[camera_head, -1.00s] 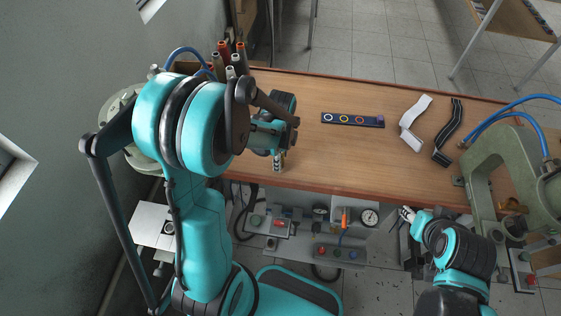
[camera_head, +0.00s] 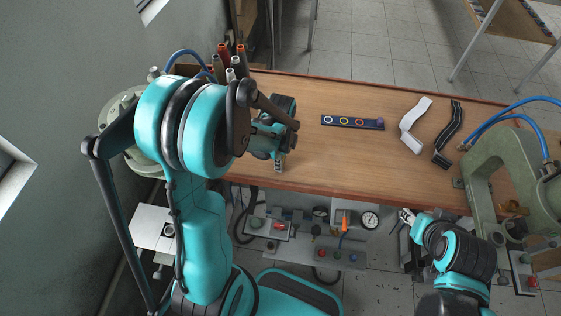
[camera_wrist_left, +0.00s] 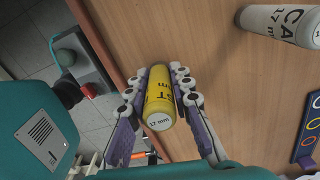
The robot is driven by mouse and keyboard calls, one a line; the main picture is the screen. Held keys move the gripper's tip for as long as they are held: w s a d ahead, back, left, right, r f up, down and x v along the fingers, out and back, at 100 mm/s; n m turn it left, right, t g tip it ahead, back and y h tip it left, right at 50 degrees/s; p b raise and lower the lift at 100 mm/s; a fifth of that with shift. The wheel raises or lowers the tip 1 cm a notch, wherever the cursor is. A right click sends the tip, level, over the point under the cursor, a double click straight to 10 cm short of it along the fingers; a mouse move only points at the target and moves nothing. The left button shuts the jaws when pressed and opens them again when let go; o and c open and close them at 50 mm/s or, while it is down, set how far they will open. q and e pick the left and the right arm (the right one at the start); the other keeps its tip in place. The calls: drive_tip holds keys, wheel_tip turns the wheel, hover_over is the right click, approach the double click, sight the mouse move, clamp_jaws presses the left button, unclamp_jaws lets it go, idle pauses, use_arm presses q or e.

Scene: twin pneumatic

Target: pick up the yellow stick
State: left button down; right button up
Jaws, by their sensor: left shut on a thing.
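The yellow stick (camera_wrist_left: 160,95), a short cylinder with black lettering and a pale end marked 17 mm, shows in the left wrist view. My left gripper (camera_wrist_left: 158,98) is shut on it, one finger on each side. In the head view my left gripper (camera_head: 279,163) is at the front left part of the table, and the stick is too hidden there to make out. My right gripper (camera_head: 405,216) is off the table's front edge at the right, too small to tell whether open or shut.
The wooden table (camera_head: 340,165) has a dark strip with coloured rings (camera_head: 352,122), a white bent piece (camera_head: 413,125) and a black one (camera_head: 447,135). A white cylinder (camera_wrist_left: 283,24) lies beyond the stick. A green press (camera_head: 495,165) stands at right. The table's middle is clear.

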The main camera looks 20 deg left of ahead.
use_arm(q)
drive_tip(key=r, duration=0.2)
drive_tip(key=r+p, duration=0.1)
drive_tip(key=r, duration=0.1)
drive_tip(key=shift+s+d+r, duration=0.1)
drive_tip(key=shift+d, duration=0.1)
drive_tip(key=s+d+r+p, duration=0.2)
drive_tip(key=s+d+r, duration=0.3)
drive_tip(key=d, duration=0.5)
drive_tip(key=shift+r+p, duration=0.3)
drive_tip(key=shift+r, duration=0.35)
